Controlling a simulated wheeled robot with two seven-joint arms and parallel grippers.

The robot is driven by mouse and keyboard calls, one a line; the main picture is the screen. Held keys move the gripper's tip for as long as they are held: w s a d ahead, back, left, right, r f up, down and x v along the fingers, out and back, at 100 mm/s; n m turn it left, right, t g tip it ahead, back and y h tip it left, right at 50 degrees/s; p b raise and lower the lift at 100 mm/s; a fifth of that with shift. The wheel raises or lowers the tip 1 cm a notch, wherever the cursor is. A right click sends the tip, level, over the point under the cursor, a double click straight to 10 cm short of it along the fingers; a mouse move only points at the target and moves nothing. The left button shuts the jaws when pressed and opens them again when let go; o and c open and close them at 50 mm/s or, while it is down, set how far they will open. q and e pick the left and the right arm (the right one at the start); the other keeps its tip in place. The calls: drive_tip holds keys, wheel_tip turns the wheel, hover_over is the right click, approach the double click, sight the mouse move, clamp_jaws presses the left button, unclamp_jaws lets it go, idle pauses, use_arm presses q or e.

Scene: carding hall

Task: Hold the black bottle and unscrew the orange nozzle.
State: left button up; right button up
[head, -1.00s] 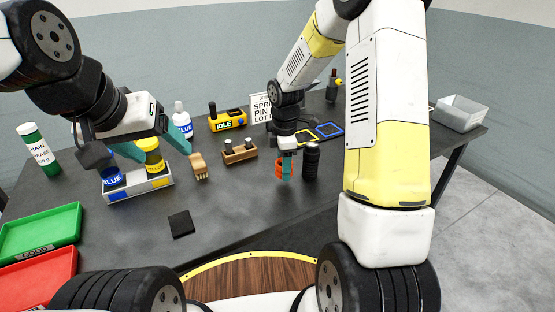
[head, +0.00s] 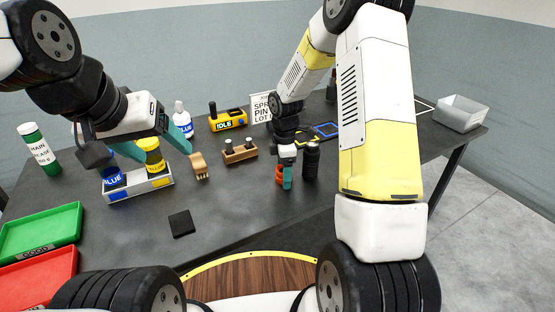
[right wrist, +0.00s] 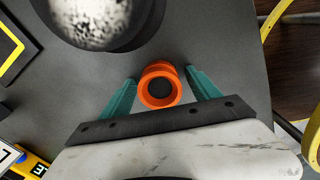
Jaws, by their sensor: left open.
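The black bottle (head: 311,163) stands upright on the dark table, just right of my right gripper. In the right wrist view, a dark round thing with a speckled white top (right wrist: 95,18), perhaps the bottle, is cut off at the upper left. The orange nozzle (head: 279,175) is apart from the bottle and also shows in the right wrist view (right wrist: 160,69). My right gripper (right wrist: 161,76) has its teal fingers on either side of the nozzle with narrow gaps. Whether the nozzle rests on the table is unclear. My left gripper (head: 158,146) is open and empty above the blue and yellow containers.
Green (head: 40,232) and red (head: 38,278) trays are at the left. A grey bin (head: 460,114) is far right. The table's front middle is mostly clear.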

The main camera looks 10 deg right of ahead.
wheel_tip(320, 180, up, 13)
drive_tip(key=s+d+r+m+t, duration=0.2)
drive_tip(key=s+r+m+t, duration=0.1)
drive_tip(key=s+r+m, duration=0.7)
drive_tip(key=s+r+m+t+y, duration=0.1)
drive_tip(key=s+r+m, duration=0.1)
drive_tip(key=s+m, duration=0.2)
drive_tip(key=s+r+m+t+y, duration=0.1)
drive_tip(key=s+r+m+t, duration=0.1)
drive_tip(key=s, duration=0.8)
drive_tip(key=shift+r+m, duration=0.65)
drive_tip(key=shift+m, duration=0.25)
